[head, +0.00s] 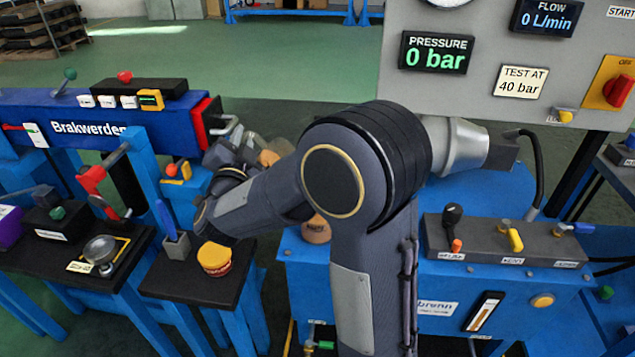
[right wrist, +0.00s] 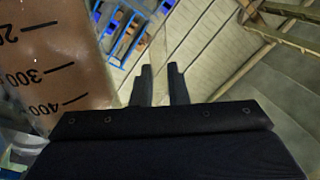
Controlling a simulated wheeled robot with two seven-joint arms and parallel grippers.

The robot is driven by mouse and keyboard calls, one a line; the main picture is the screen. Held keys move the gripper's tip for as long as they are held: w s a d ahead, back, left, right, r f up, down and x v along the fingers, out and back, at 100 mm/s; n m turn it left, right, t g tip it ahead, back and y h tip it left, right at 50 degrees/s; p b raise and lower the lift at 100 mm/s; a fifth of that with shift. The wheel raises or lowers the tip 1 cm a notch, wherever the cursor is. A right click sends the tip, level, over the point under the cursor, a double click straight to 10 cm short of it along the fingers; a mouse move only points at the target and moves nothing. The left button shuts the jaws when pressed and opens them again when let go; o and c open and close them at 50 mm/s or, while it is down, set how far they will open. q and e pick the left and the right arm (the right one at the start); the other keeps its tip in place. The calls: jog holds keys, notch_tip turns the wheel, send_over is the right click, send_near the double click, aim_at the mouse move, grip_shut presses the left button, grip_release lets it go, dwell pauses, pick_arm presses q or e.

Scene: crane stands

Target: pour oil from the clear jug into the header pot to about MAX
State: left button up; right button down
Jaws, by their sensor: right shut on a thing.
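The clear jug (right wrist: 50,45) fills the left of the right wrist view, with brownish oil and black marks 200, 300 and 400. My right gripper (right wrist: 160,75) shows there with two dark fingers close together beside the jug; it is shut, but what lies between the fingertips is not clear. In the head view my right arm reaches left, and the hand (head: 238,152) is partly hidden behind the forearm. An amber patch (head: 270,158) beside it may be the jug. A brownish vessel (head: 316,229) stands on the blue bench, partly behind my arm; I cannot tell whether it is the header pot. My left gripper is not in view.
A red-and-yellow tin (head: 214,259) and a blue-handled tool in a grey holder (head: 176,245) stand on a black-topped stand. A valve block (head: 505,240) sits on the bench at right. The panel (head: 435,52) reads 0 bar. A blue crane beam (head: 100,130) is at left.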

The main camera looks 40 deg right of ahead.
aim_at(250, 133)
jog(key=shift+s+d+r+m+h+b, duration=0.2)
jog(key=shift+s+d+r+m+b, duration=0.15)
jog(key=shift+r+m, duration=0.45)
jog(key=shift+s+d+r+m+h+b, duration=0.1)
jog(key=shift+s+d+r+m+h, duration=0.15)
jog(key=shift+s+r+m, duration=0.35)
dwell(1.8)
jog(key=shift+s+d+r+m+h+b, duration=0.2)
jog(key=shift+s+d+r+m, duration=0.15)
jog(key=shift+m, duration=0.3)
jog(key=shift+s+d+r+m+h+b, duration=0.1)
jog(key=shift+s+d+r+m+b, duration=0.1)
jog(key=shift+r+m, duration=0.35)
dwell(2.4)
